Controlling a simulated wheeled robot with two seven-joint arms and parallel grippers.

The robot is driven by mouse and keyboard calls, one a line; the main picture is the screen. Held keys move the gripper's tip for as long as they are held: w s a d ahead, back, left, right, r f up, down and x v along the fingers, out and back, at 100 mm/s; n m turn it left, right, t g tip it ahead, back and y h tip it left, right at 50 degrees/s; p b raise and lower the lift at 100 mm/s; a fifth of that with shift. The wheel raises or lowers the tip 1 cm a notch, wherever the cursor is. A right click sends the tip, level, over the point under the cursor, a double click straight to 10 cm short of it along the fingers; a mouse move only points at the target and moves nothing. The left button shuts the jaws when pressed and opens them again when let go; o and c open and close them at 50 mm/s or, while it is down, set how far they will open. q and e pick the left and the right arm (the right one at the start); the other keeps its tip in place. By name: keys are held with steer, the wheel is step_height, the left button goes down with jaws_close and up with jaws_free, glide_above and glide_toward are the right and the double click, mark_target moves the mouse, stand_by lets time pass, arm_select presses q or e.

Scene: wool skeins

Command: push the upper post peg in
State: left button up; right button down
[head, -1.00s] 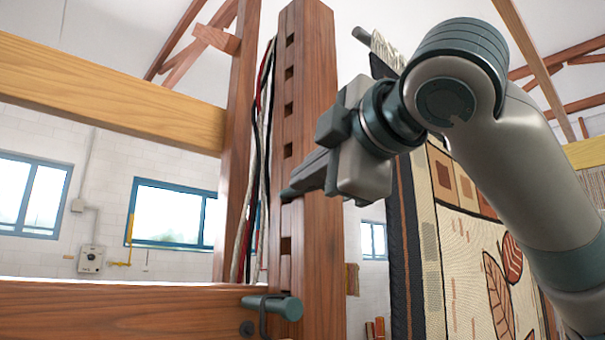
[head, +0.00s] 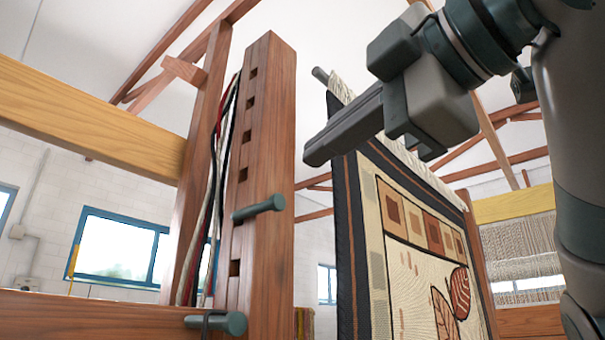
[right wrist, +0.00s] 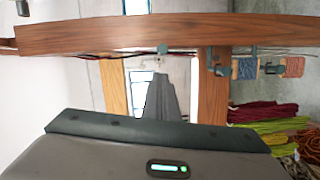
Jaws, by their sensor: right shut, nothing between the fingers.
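The upper post peg (head: 258,208) is a short dark teal cylinder. It sits in a square hole of the upright wooden post (head: 270,130), and a length of it still stands out from the post's face. My right gripper (head: 312,153) is shut and empty, up and to the right of the peg, apart from it and the post. In the right wrist view the shut fingers (right wrist: 160,97) point towards the post (right wrist: 130,38), and a small teal end of the peg (right wrist: 163,48) shows just beyond the tips. My left gripper is not in view.
A lower teal peg (head: 222,323) holds the post near the bottom crossbeam (head: 90,318). Coloured yarns (head: 212,190) hang behind the post. A woven leaf tapestry (head: 405,240) hangs at right.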

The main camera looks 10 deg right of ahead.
steer(key=shift+v, duration=1.1)
